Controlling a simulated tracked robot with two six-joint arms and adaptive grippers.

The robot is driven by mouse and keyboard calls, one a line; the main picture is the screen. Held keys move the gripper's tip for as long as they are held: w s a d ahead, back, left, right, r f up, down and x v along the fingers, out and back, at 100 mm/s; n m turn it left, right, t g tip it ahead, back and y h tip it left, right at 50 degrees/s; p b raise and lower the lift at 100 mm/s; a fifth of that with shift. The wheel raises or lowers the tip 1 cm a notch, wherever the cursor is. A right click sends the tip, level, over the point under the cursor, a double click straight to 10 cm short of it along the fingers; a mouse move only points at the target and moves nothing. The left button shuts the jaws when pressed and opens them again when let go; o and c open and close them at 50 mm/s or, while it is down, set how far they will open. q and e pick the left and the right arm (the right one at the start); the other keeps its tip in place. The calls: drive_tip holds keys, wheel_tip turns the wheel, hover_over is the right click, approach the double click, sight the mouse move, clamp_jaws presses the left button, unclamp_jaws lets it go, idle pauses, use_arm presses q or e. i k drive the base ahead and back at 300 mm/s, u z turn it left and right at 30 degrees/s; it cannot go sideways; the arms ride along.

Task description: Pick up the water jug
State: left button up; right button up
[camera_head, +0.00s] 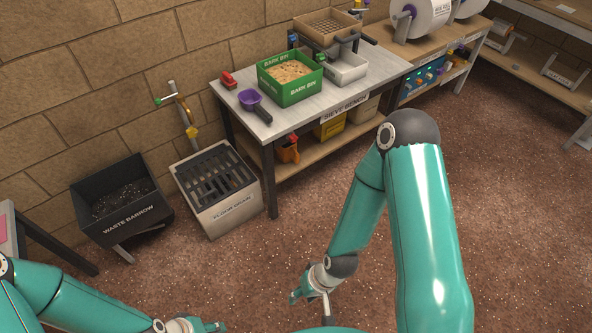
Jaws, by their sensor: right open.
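I see nothing that I can surely call the water jug. A small orange object (288,151), too small to identify, stands on the lower shelf of the sieve bench, near its left end. My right gripper (311,302) hangs low over the brown floor in front of the bench; it is open and empty, well away from the bench. My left gripper (210,326) is at the bottom edge of the view, partly cut off, and I cannot tell whether its jaws are open.
The sieve bench (375,82) carries a green bark bin (290,88), a purple scoop (251,98) and a white tray (346,69). A floor drain (232,213) and a black waste barrow (128,219) stand at left. The middle floor is clear.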

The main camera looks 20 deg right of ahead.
sight(287, 153)
drive_tip(key=z, duration=0.05)
drive_tip(key=k, duration=0.65)
drive_tip(key=z, duration=0.55)
drive_tip(key=i, duration=1)
drive_tip(key=u, duration=0.05)
drive_tip(key=k, duration=1.15)
drive_tip(key=u, duration=0.85)
drive_tip(key=i, duration=2.15)
drive_tip(key=z, duration=0.85)
